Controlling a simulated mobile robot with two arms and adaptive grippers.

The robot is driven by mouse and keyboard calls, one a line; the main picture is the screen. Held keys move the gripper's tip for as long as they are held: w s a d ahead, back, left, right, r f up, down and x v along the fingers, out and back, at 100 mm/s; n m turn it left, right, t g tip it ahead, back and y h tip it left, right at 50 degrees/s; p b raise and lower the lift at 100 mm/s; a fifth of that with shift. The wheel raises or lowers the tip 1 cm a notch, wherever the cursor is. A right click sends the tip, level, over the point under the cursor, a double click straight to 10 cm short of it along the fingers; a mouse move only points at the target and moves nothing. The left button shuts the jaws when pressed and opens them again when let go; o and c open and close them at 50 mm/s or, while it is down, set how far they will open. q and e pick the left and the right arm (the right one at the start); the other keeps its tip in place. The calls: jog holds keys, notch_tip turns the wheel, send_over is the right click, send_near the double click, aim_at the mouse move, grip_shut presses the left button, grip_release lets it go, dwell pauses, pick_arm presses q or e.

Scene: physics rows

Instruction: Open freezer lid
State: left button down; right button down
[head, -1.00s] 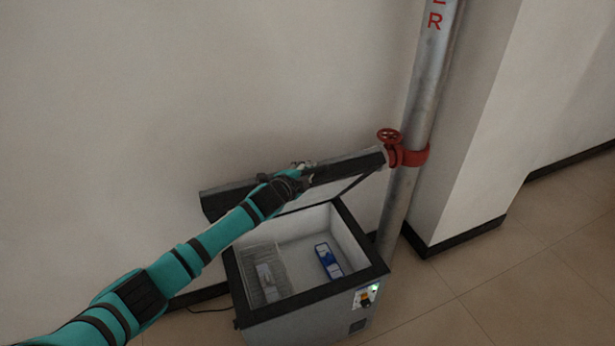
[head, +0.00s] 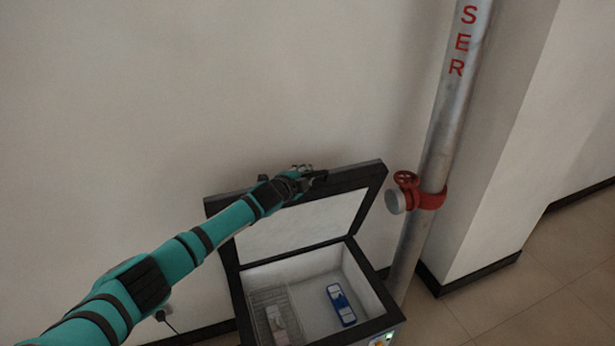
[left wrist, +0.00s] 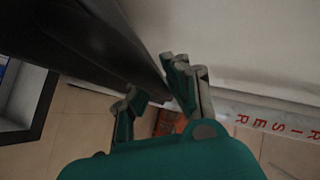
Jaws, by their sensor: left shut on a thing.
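The freezer lid (head: 300,226) stands raised and tilted back at the rear of the freezer, its pale inner panel facing me in a dark frame. The freezer box (head: 378,323) is open below it. My left gripper (head: 318,178) is at the lid's upper edge, shut on it. In the left wrist view the gripper's fingers (left wrist: 158,95) are at the edge of the dark lid (left wrist: 95,45); the exact contact is partly hidden. My right gripper is not in view.
Inside the freezer lie a blue-and-white package (head: 341,305) and a pale item (head: 276,322) by a wire basket. A grey riser pipe (head: 455,110) with a red valve (head: 428,199) stands close to the lid's right side. The wall (head: 200,90) is behind.

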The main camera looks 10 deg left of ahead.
pick_arm(q)
jog(key=shift+r, duration=0.15)
jog(key=c, duration=1.7)
grip_release()
jog(key=o, duration=0.4)
jog(key=shift+s, duration=0.1)
jog(key=v, duration=1.2)
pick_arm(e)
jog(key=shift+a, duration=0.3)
